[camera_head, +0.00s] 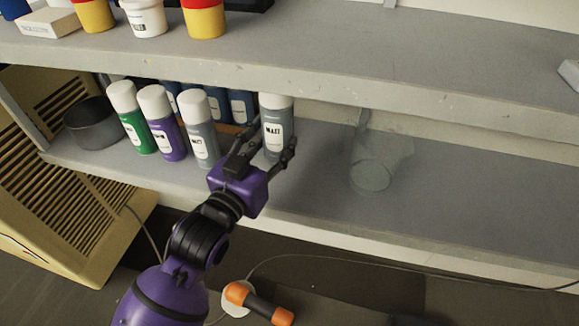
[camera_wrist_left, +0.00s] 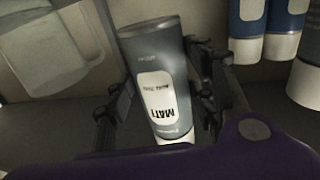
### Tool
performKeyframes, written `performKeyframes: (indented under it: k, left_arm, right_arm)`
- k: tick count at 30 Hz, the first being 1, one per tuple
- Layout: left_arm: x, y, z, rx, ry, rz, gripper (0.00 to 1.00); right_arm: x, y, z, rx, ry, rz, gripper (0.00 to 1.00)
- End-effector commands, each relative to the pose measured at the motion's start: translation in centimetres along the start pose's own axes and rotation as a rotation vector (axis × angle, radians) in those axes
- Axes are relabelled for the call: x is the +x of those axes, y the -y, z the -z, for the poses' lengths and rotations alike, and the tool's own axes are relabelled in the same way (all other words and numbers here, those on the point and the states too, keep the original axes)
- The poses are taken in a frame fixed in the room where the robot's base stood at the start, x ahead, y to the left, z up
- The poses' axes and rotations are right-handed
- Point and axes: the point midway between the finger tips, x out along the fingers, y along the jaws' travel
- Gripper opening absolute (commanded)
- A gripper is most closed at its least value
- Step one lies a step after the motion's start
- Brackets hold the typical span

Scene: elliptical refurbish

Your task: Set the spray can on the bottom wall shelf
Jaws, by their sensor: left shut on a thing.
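A grey spray can (camera_head: 273,130) with a white cap and a white label stands about upright at the bottom wall shelf (camera_head: 470,215), right of a row of other cans. My left gripper (camera_head: 268,152) is shut on this can, with a finger on each side. In the left wrist view the can (camera_wrist_left: 158,75) sits between the fingers of the left gripper (camera_wrist_left: 160,108). Whether the can's base touches the shelf cannot be told. My right gripper is not in view.
Green (camera_head: 132,120), purple (camera_head: 162,125) and grey (camera_head: 200,128) cans stand to the left, with blue cans (camera_head: 241,106) behind. A clear jug (camera_head: 372,172) stands to the right. The upper shelf (camera_head: 330,62) overhangs. Free room lies right of the jug.

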Motion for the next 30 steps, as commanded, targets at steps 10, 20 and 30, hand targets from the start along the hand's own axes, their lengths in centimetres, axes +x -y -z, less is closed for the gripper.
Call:
performKeyframes:
  k: [10,20,30]
  left_arm:
    - [0.0,-0.1,-4.2,0.000,-0.004,0.000,0.08]
    - [0.0,-0.1,-7.5,-0.001,-0.005,0.000,0.08]
    - [0.0,0.0,-8.0,-0.001,0.000,0.001,0.54]
  right_arm:
    - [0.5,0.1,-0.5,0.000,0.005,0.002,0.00]
    - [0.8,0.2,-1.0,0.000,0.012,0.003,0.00]
    - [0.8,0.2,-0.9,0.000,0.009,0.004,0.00]
